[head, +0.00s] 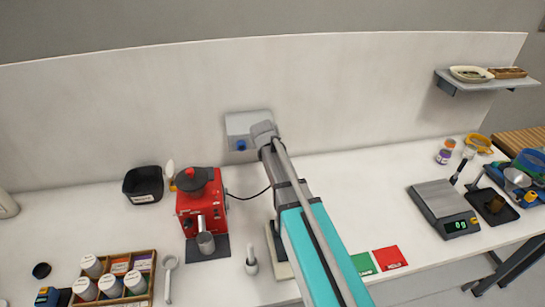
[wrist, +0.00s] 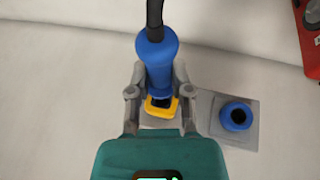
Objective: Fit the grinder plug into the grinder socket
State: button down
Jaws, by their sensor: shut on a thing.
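The grinder plug (wrist: 156,55) is a blue cylinder with a black cable leaving its top end in the wrist view. My gripper (wrist: 155,90) is shut on it, one grey finger on each side. In the head view my gripper (head: 264,132) is in front of the right part of the grey wall box (head: 241,121). A round blue socket with a dark opening (wrist: 237,116) sits on this box, beside my gripper and apart from the plug. A yellow square-edged part (wrist: 161,107) with a dark middle shows at the plug's lower end. I cannot tell whether they touch.
The red grinder (head: 201,204) stands on the table left of my arm, a black cable running from it behind my arm. A black bin (head: 143,186) stands farther left. A scale (head: 445,208) is at the right. The wall (head: 340,90) around the box is clear.

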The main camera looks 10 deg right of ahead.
jog(key=shift+s, duration=1.95)
